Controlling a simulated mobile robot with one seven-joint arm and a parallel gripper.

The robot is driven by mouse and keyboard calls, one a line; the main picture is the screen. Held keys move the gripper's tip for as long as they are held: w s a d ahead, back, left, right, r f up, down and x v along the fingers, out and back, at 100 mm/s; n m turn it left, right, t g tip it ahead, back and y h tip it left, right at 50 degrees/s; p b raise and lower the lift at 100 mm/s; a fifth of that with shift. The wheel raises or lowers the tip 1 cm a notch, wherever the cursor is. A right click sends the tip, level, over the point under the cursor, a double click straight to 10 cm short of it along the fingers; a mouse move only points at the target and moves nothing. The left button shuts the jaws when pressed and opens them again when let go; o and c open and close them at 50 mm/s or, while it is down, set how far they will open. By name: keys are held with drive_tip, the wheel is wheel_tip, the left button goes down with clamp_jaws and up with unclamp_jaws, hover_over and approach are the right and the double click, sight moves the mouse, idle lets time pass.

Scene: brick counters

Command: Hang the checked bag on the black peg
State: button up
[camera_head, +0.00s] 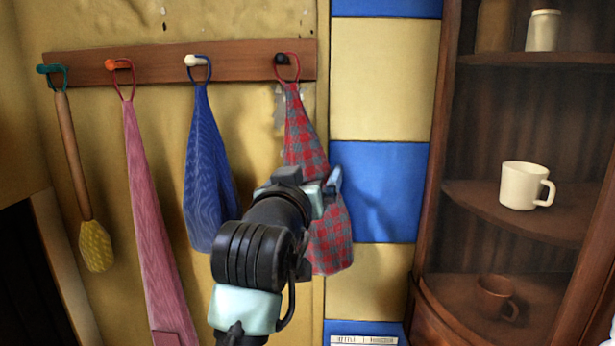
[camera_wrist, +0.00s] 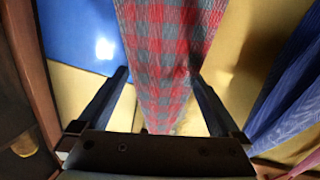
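The red-and-grey checked bag (camera_head: 305,135) hangs straight down against the wall, its red loop at the black peg (camera_head: 281,59); the loop appears to be around the peg. My gripper (camera_head: 318,190) is in front of the bag's middle and hides part of it. In the wrist view, my gripper (camera_wrist: 158,76) is open, with one finger on either side of the checked bag (camera_wrist: 165,50).
The wooden rail (camera_head: 155,66) also holds a blue bag (camera_head: 208,150), a pink cloth (camera_head: 145,200) and a brush (camera_head: 72,160) on other pegs. A shelf cabinet (camera_head: 437,150) with a white mug (camera_head: 522,186) stands at right. Blue and yellow tiles (camera_head: 380,80) lie between.

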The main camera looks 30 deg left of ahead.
drive_tip(key=v, duration=1.3)
drive_tip(key=shift+r, duration=0.1)
